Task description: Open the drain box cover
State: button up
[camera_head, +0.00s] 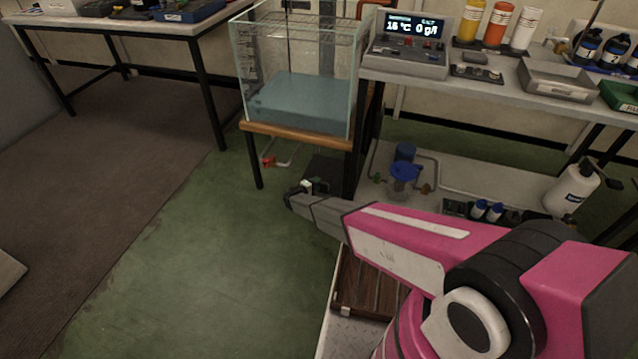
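A dark box (325,170) stands on the green floor below the right side of the glass tank, and it may be the drain box. My gripper and arm partly hide its front, so I cannot make out its cover or whether it is open. My gripper (292,198) is at the end of my pink arm, in front of and just left of the box in the picture. It is small and dark here, and I cannot tell whether its fingers are apart or touch anything. A small pale piece (306,185) shows beside the gripper.
The glass tank (300,105) with blue-grey water stands on a wooden-topped stand. A red valve (268,161) on a pipe hangs under it. Floor at left is clear.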

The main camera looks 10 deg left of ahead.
jog(key=shift+x, duration=1.2)
